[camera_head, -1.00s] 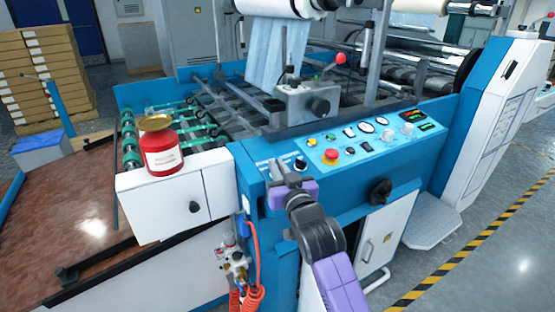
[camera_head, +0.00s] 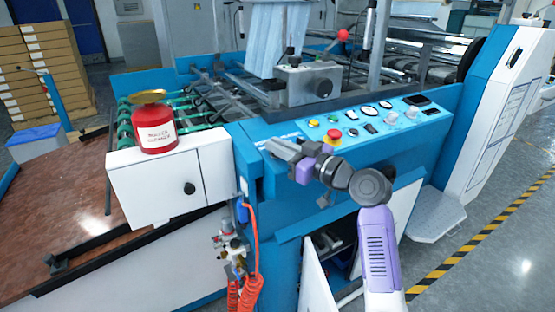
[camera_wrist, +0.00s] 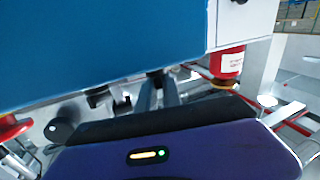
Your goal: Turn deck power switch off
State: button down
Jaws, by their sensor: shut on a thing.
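The blue machine's slanted control panel (camera_head: 385,118) fills the middle of the head view. My gripper (camera_head: 272,149) is at the panel's left end, where the black rotary deck power switch showed a second ago. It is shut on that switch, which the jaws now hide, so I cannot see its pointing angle. The digital display (camera_head: 421,100) at the panel's right end is dark. In the wrist view, a blue machine face (camera_wrist: 100,45) and the purple gripper body fill most of the picture; the switch does not show there.
A red emergency button (camera_head: 333,137) and several small buttons and gauges sit just right of my gripper. A red can (camera_head: 155,131) stands on the white cabinet (camera_head: 150,185) at left. Below, a cabinet door (camera_head: 316,277) stands open beside my arm; orange hoses (camera_head: 256,262) hang left of it.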

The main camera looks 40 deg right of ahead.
jog(key=shift+f+n+g+y+b, duration=0.15)
jog(key=shift+n+g+y+b, duration=0.15)
jog(key=shift+n+y+b, duration=1.05)
jog(key=shift+y, duration=0.35)
jog(key=c, duration=1.5)
grip_release()
jog(key=v, duration=0.7)
jog(key=shift+s+d, duration=0.1)
jog(key=shift+s, duration=0.25)
jog(key=shift+s, duration=0.1)
